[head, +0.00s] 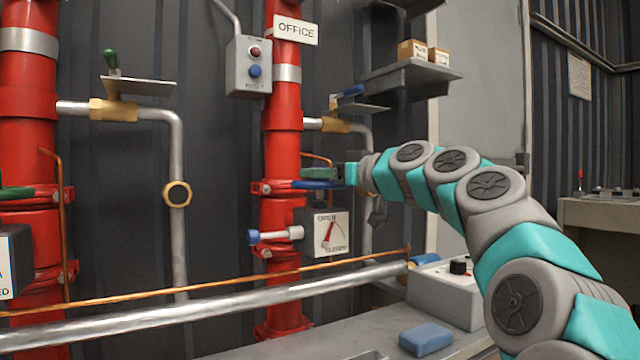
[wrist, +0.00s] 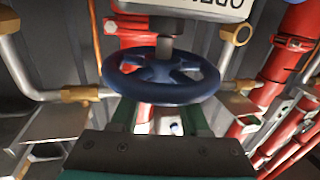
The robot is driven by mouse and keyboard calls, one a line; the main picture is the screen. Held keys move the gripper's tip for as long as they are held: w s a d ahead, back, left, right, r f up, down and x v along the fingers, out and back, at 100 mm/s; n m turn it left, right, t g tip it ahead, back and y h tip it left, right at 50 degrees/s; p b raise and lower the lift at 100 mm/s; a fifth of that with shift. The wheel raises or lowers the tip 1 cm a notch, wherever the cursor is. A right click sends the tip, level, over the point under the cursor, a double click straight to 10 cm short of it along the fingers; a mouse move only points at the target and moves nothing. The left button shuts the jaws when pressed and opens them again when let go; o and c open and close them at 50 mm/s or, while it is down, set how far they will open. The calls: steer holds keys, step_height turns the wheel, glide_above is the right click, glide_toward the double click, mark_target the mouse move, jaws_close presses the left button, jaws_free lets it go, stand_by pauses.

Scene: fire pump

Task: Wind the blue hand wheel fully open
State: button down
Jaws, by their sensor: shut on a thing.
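The blue hand wheel (head: 314,185) sits on the middle red pipe, above a grey indicator box (head: 341,232). The red needle on its dial points up, close to the word OPEN. My gripper (head: 322,175) reaches the wheel from the right and is shut on its rim; a green finger shows just above the rim. In the wrist view the blue wheel (wrist: 160,93) fills the middle, with its spokes and grey stem showing. The gripper's green fingers show at the near side of the rim, and their tips are partly hidden behind it.
A white-tipped lever with a blue end (head: 272,236) sticks out left of the indicator box. A button box (head: 249,66) hangs above left. A metal pipe (head: 215,315) and a thin copper pipe cross below. A blue block (head: 426,339) lies on the bench.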

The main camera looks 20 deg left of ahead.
steer(key=shift+w+r+n+g, duration=0.1)
steer(key=shift+r+n+g, duration=0.1)
steer(key=shift+n+g, duration=0.15)
steer(key=g+p, duration=0.1)
steer(key=n+g+y+p, duration=0.1)
steer(key=p, duration=0.1)
steer(key=shift+r+n+g, duration=0.2)
steer(key=shift+n+g, duration=0.05)
steer(key=n+g+p, duration=0.1)
steer(key=g+p, duration=0.1)
steer(key=p, duration=0.2)
steer(key=shift+r+n+g+y, duration=0.1)
steer(key=shift+n+g+y, duration=0.3)
steer(key=n+g+p, duration=0.3)
steer(key=g+p, duration=0.1)
steer(key=p, duration=0.3)
steer(key=shift+g, duration=0.3)
steer(key=g+p, duration=0.1)
steer(key=n+g+p, duration=0.1)
steer(key=p, duration=0.1)
steer(key=shift+f+h+p, duration=0.25)
steer(key=shift+h+p, duration=0.05)
steer(key=shift+n+g+p, duration=0.5)
steer(key=shift+p, duration=0.15)
steer(key=shift+c, duration=1.9)
jaws_free()
steer(key=shift+f, duration=0.15)
